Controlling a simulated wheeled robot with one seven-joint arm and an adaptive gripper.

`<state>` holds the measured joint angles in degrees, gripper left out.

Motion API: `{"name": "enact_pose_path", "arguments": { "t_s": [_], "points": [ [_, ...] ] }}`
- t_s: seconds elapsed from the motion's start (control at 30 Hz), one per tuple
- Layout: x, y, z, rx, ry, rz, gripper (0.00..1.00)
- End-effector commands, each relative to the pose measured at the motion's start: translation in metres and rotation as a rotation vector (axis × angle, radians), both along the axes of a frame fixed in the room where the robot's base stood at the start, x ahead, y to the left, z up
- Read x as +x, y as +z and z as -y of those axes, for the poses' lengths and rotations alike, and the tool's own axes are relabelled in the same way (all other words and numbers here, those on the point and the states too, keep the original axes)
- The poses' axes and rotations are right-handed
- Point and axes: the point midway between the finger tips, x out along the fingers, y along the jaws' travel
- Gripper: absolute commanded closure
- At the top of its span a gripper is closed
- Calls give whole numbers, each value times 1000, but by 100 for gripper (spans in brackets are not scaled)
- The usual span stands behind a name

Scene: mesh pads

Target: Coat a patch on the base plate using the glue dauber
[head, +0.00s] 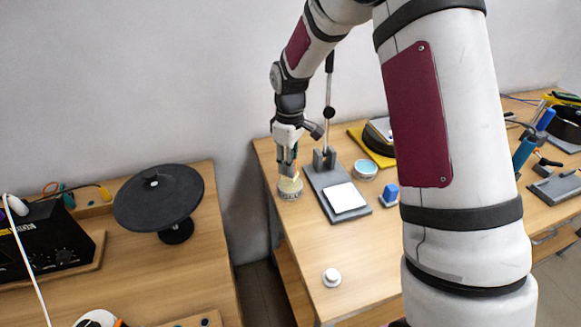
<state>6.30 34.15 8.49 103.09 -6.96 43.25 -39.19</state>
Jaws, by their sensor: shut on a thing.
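My gripper (287,170) is shut on a thin thing, seemingly the glue dauber, directly over a small round pot (291,195) near the left edge of the right table. Fingers hide most of the dauber; I cannot tell whether its tip is inside the pot. The pot shows a pale yellowish top. To its right lies the dark grey base plate (361,212), with a white square pad (345,197) on its front part. An upright rod (328,130) with a dark block at its foot stands on the plate's rear part.
A round tub with a light blue top (366,168) and a blue block on a grey base (390,194) stand right of the plate. A yellow mat (358,136) lies behind. A white knob (331,276) sits in front. A gap separates the left table (190,275).

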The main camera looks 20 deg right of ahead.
Motion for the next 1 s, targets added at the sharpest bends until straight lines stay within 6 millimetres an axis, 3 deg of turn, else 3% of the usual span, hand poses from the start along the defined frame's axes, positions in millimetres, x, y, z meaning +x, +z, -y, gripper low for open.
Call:
{"name": "enact_pose_path", "arguments": {
  "t_s": [0.5, 1.0],
  "points": [
    [0, 38, 0, 0, 0, 1, 98],
    [0, 40, 0, 0, 0, 0, 98]
  ]
}}
